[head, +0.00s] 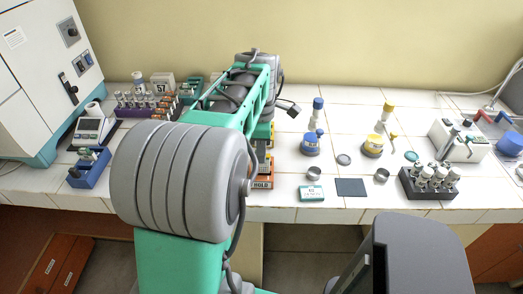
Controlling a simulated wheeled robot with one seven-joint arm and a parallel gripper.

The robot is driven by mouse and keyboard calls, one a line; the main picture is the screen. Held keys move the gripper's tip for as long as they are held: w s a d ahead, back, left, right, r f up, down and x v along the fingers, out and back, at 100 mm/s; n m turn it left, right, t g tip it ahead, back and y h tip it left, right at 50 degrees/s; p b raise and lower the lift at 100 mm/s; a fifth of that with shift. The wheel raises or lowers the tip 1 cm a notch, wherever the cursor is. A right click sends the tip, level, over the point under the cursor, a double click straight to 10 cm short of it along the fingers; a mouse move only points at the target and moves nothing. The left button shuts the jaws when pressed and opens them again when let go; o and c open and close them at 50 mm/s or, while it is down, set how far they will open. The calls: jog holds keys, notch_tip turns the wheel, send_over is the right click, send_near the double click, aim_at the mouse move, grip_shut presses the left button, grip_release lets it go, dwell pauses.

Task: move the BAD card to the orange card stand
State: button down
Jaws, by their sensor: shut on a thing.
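An orange card stand (262,170) stands near the front of the white counter, partly hidden by my arm. A card reading HOLD (262,184) shows at its front. More orange shows just behind it along the arm's edge, but I cannot tell what it belongs to. I cannot make out the BAD card in this view. My arm crosses the middle of the picture and reaches over the counter. My gripper is hidden behind the arm, so its jaws and anything in them do not show.
A teal and white box (311,193), a dark mat (351,187), blue-capped (317,112) and yellow-capped (386,114) containers and a dark vial rack (427,185) stand to the right. A blue rack (90,167) and the white incubator (45,75) are left.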

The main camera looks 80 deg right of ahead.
aim_at(261, 172)
jog(key=shift+a+f+b, duration=0.2)
jog(key=shift+f+b, duration=0.75)
jog(key=shift+f, duration=1.2)
jog(key=c, duration=1.7)
grip_release()
jog(key=shift+d, duration=0.1)
jog(key=o, duration=0.3)
jog(key=shift+r, duration=0.25)
jog(key=shift+o, duration=0.2)
notch_tip(261, 172, up, 8)
jog(key=shift+f, duration=0.1)
